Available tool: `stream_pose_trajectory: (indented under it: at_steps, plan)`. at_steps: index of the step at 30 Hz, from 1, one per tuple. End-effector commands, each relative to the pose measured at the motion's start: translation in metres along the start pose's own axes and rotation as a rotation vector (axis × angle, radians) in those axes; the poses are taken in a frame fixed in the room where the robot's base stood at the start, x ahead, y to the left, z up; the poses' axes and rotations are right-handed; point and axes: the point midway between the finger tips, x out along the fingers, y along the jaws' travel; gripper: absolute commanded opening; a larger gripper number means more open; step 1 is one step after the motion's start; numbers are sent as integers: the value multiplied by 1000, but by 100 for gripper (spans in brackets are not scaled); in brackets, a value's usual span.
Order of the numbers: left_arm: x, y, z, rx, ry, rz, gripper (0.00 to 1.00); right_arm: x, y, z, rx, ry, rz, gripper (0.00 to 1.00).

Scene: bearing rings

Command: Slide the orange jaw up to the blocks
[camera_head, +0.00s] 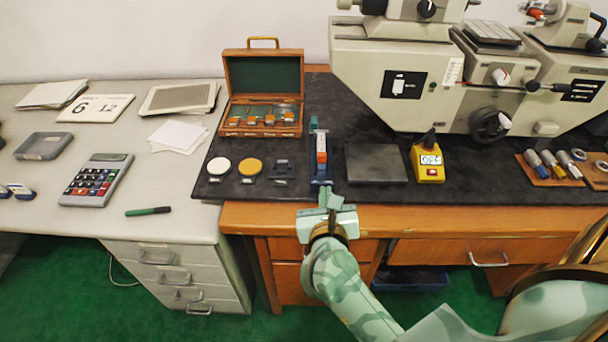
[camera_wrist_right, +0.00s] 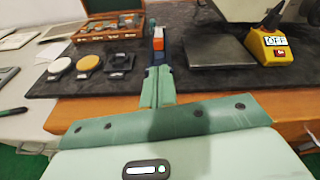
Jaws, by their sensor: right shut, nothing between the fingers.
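A narrow blue holder (camera_head: 315,170) stands upright to the view on the dark mat, with an orange jaw (camera_head: 321,142) and a pale block face on it. In the right wrist view the orange jaw (camera_wrist_right: 158,32) shows just beyond my fingertips, with a white block (camera_wrist_right: 158,43) against it. My right gripper (camera_head: 331,192) is shut and empty at the near end of the holder; its fingers (camera_wrist_right: 157,72) point along it and hide its near part. I cannot tell whether they touch it. My left gripper is not in view.
A grey plate (camera_head: 375,163) and a yellow switch box (camera_head: 428,160) lie right of the holder. A white disc (camera_head: 219,166), a yellow disc (camera_head: 251,167) and a dark stand (camera_head: 281,169) are left. A wooden case (camera_head: 262,75) stands open behind; a large machine (camera_head: 400,80) blocks the back right.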

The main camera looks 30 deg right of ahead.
Motion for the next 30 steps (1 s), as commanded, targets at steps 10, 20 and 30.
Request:
stream_pose_trajectory:
  at_steps: [10, 20, 30]
  plan:
    - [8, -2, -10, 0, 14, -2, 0, 26, 2, -11, 180, 97, -1, 0]
    - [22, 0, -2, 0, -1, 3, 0, 96, 2, -18, 174, 95, -1, 0]
    - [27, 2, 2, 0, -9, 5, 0, 134, 0, -10, 173, 96, 0, 0]
